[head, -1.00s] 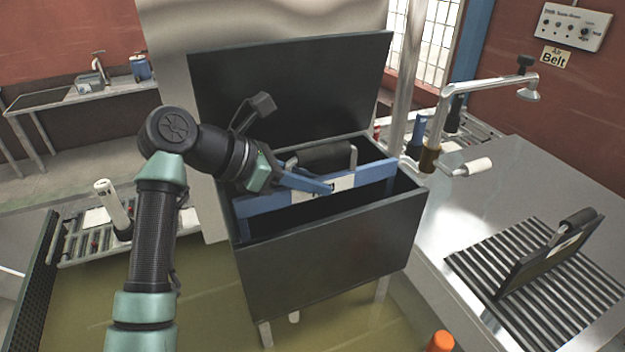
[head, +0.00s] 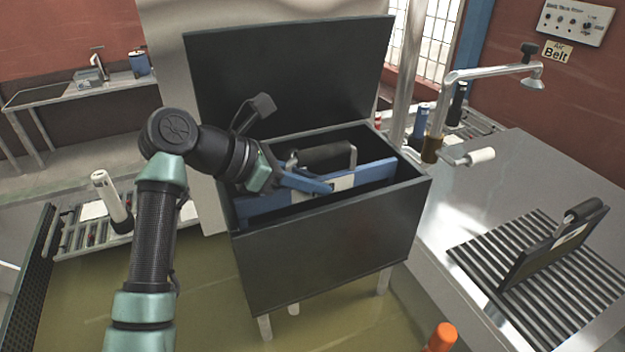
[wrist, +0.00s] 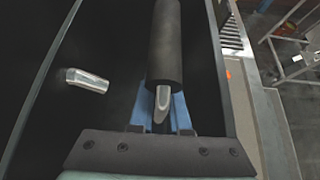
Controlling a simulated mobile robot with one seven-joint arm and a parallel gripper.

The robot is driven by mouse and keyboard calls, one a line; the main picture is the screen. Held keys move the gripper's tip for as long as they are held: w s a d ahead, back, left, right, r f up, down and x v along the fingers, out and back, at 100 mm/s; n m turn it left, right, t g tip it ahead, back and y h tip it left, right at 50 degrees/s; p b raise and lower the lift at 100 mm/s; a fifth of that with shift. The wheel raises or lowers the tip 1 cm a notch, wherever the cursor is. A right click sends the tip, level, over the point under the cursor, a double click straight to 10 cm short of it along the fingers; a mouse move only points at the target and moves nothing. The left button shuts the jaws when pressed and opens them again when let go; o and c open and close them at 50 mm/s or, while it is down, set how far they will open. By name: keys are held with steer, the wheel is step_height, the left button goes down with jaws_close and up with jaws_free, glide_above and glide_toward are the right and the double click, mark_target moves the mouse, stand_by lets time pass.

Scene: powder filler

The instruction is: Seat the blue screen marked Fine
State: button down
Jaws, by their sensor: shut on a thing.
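The blue screen (head: 375,173) is a long blue bar with a white label and a black roller handle (head: 325,156) on metal brackets. It sits mostly inside the open dark box (head: 330,245), its top near rim height and its lower part hidden. The marking is too small to read. My gripper (head: 328,188) reaches in from the left at the handle. In the wrist view the handle (wrist: 165,45) runs away from my gripper (wrist: 165,108), whose blue fingers lie on either side of the metal bracket end, shut on it.
The box's lid (head: 290,70) stands open behind. A dark screen (head: 550,250) with a roller handle stands on the roller rack at right. A metal swing arm (head: 490,72) rises beside the box. An orange-topped object (head: 441,338) is at the bottom.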

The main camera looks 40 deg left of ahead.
mark_target(281, 188)
steer(key=shift+f+b, duration=1.65)
steer(key=shift+f, duration=0.5)
steer(key=c, duration=0.8)
jaws_free()
steer(key=v, duration=0.2)
steer(key=b+v, duration=0.1)
steer(key=v, duration=0.1)
steer(key=b+v, duration=0.1)
steer(key=v, duration=0.1)
steer(key=shift+w+a+r, duration=0.15)
steer(key=shift+a+r, duration=0.15)
steer(key=shift+r, duration=0.1)
steer(key=v, duration=0.5)
steer(key=s+f+v, duration=0.1)
steer(key=v, duration=0.1)
steer(key=shift+d+r, duration=0.1)
steer(key=shift+r, duration=0.05)
steer(key=shift+w+d+b, duration=0.25)
steer(key=shift+w+b, duration=0.05)
steer(key=shift+w, duration=0.4)
steer(key=shift+s+a+r, duration=0.1)
steer(key=shift+s+a, duration=0.05)
steer(key=shift+s, duration=0.4)
steer(key=shift+w, duration=0.25)
